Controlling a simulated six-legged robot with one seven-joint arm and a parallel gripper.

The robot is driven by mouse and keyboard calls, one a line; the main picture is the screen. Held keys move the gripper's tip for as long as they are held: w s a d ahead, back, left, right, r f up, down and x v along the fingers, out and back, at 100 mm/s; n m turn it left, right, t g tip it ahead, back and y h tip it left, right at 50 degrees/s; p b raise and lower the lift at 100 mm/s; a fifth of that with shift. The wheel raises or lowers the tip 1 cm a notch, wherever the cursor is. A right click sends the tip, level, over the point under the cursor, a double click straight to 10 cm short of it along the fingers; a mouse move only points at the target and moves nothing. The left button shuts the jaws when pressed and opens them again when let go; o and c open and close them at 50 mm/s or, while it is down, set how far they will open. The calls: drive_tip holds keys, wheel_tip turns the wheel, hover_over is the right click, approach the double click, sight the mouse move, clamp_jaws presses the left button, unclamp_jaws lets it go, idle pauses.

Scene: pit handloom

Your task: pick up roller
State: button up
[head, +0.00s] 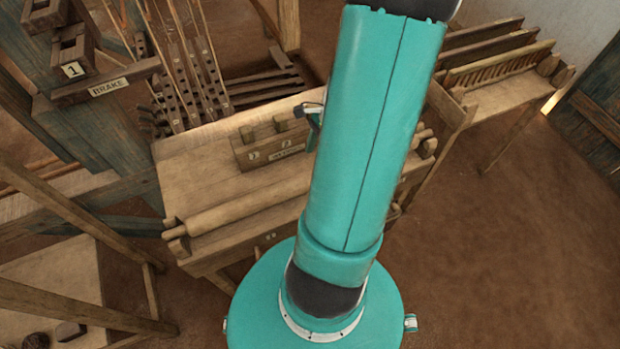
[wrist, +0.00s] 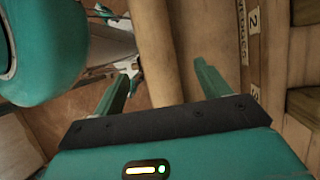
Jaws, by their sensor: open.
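The roller (head: 250,206) is a long, pale wooden cylinder lying along the front edge of the wooden table. Its left end sits in a wooden bracket (head: 178,246), and my arm hides its middle in the head view. In the wrist view the roller (wrist: 155,45) runs up the picture between the two green fingers of my gripper (wrist: 164,76). The gripper is open, one finger to each side of the roller, with gaps showing. I cannot tell how far above the roller the fingertips are. My arm hides most of the gripper in the head view.
A numbered wooden block (head: 270,146) stands on the table (head: 190,165) behind the roller; its labels show close to the right finger in the wrist view (wrist: 247,45). A brake-labelled post (head: 108,88) and slanted beams stand at left. Open floor (head: 510,230) lies at right.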

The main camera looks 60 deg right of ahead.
sight(311, 172)
drive_tip(key=x, duration=0.7)
drive_tip(key=shift+a, duration=0.2)
clamp_jaws()
